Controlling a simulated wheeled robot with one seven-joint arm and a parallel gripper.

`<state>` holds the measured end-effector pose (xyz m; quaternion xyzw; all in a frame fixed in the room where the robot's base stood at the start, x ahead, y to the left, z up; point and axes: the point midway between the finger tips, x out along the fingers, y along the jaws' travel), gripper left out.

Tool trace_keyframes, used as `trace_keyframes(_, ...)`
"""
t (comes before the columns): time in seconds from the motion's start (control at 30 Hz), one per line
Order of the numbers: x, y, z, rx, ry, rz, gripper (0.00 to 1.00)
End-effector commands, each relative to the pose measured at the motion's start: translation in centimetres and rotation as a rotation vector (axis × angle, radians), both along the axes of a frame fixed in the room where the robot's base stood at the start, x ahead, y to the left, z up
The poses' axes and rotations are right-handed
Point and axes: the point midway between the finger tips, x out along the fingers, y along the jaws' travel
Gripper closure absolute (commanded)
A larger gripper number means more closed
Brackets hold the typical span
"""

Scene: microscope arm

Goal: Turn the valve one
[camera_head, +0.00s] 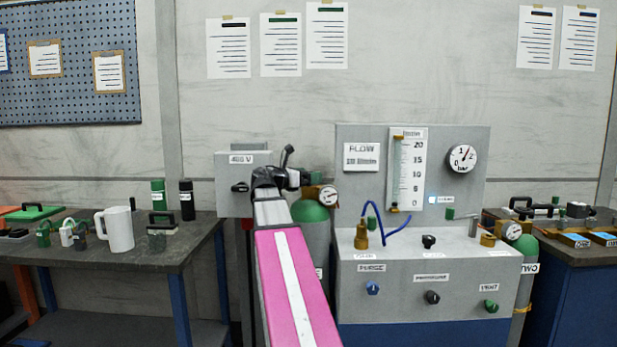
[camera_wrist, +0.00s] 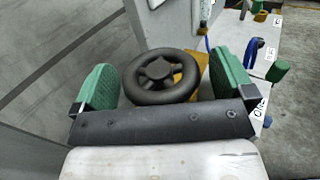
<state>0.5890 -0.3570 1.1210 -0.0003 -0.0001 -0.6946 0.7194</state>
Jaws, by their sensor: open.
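A black valve handwheel (camera_wrist: 160,77) with a brass body (camera_wrist: 190,75) sits between the two green finger pads of my gripper (camera_wrist: 164,86) in the wrist view. The pads stand open on either side of the wheel, and I see no clear contact. In the head view my gripper (camera_head: 292,179) is at the top of the left green cylinder (camera_head: 311,225), beside its round gauge (camera_head: 329,195). My arm hides the wheel and part of this cylinder there. The cylinder's own label is mostly hidden.
A grey flow panel (camera_head: 340,290) with knobs and a blue hose (camera_head: 384,237) stands right of the left cylinder. A second green cylinder (camera_head: 525,245) stands farther right. A grey electrical box (camera_head: 235,175) is close behind my gripper. A workbench (camera_head: 165,250) with a white jug (camera_head: 117,229) is left.

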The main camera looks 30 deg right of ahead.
Motion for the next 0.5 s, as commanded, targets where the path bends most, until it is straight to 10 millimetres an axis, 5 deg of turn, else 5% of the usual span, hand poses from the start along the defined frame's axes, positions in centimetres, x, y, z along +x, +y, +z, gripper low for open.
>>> trace_keyframes(0.33,0.0,-0.35,-0.02,0.001,0.0,0.0,0.0)
trace_keyframes(0.5,0.0,-0.33,-0.02,0.001,0.0,0.0,0.49)
